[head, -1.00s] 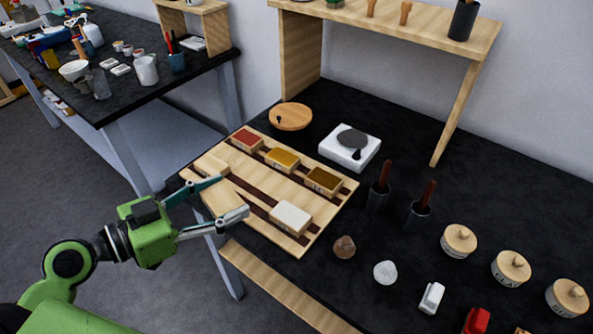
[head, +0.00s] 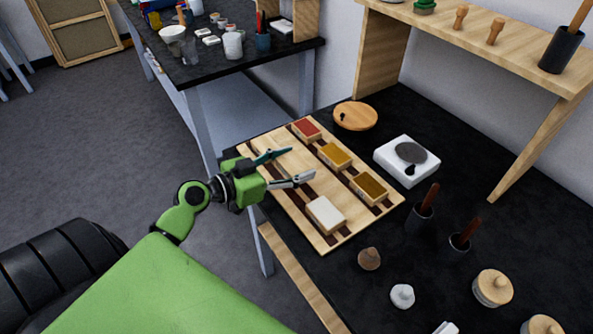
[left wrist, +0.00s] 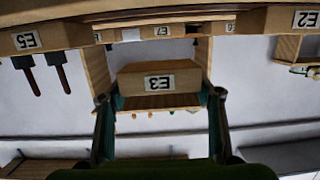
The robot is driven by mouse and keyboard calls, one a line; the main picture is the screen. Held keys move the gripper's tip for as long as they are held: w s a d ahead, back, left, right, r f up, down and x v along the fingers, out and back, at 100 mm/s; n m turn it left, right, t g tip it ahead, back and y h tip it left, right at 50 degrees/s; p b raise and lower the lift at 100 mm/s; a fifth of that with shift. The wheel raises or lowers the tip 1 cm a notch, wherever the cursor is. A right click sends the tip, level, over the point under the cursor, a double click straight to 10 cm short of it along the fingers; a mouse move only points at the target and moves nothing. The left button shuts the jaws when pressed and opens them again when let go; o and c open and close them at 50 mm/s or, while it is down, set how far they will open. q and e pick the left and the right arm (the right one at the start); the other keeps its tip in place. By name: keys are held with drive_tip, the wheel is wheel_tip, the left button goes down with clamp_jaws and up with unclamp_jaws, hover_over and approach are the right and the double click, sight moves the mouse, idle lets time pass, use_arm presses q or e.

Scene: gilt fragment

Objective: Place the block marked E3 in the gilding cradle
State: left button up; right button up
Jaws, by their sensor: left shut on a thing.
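The block marked E3 (left wrist: 160,82) is a pale wooden block with a white label, seen upside down in the left wrist view. My left gripper (left wrist: 160,98) is shut on it, one finger on each side. In the head view the same gripper (head: 300,165) is over the left part of a wooden board with dark strips (head: 318,240). Red (head: 306,129), ochre (head: 335,156), brown-gold (head: 369,188) and cream-topped (head: 325,214) blocks sit on this board. I cannot tell for certain which piece is the gilding cradle. My right gripper is out of view.
Dark cups with red-brown handles (head: 420,215) and small knobbed pieces stand to the right. A wooden shelf (head: 480,35) stands at the back.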

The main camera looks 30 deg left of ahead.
sight(296, 173)
use_arm(q)
drive_tip(key=shift+w+a+f, duration=0.15)
drive_tip(key=shift+w+f, duration=0.25)
drive_tip(key=shift+f, duration=0.05)
drive_tip(key=shift+w+f, duration=0.3)
drive_tip(key=shift+f, duration=0.15)
wheel_tip(296, 173, down, 3)
drive_tip(key=shift+w+r+p, duration=0.1)
drive_tip(key=shift+p, duration=0.3)
drive_tip(key=shift+f, duration=0.35)
drive_tip(key=o, duration=1.1)
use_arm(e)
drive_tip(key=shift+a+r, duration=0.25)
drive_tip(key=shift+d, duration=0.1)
